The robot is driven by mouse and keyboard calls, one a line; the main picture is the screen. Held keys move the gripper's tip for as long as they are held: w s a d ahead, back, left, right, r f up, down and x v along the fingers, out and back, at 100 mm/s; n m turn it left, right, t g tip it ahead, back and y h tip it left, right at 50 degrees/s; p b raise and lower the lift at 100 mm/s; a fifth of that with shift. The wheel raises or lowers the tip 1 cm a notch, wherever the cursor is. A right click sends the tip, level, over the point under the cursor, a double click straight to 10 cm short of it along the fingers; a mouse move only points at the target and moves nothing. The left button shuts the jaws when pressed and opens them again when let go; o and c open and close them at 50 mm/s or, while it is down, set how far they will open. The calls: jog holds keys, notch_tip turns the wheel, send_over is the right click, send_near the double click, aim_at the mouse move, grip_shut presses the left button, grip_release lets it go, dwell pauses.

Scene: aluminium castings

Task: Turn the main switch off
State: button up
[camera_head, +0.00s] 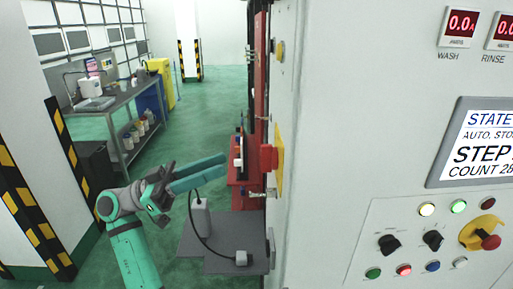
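The main switch appears to be the red rotary handle (267,157) on a yellow plate (280,160), on the narrow left side of the pale grey cabinet. The switch is seen nearly edge-on, so its exact turn position cannot be told. My gripper (227,165) reaches in from the lower left, with its long teal fingers pointing right toward the switch. The fingertips look apart from the handle, to its left. The fingers overlap in this view, and no held object shows.
The cabinet front (350,120) fills the right, with a display (478,150), lit lamps, knobs and a red mushroom button (490,241). Red machinery and a grey shelf (205,247) stand beside the switch. A workbench (125,98) and striped posts are at left. Green floor lies between.

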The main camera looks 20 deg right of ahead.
aim_at(269, 158)
jog(key=x, duration=1)
jog(key=shift+s+d+r, duration=0.15)
jog(key=shift+s+d, duration=0.1)
jog(key=shift+d, duration=0.05)
jog(key=shift+w, duration=0.1)
grip_shut()
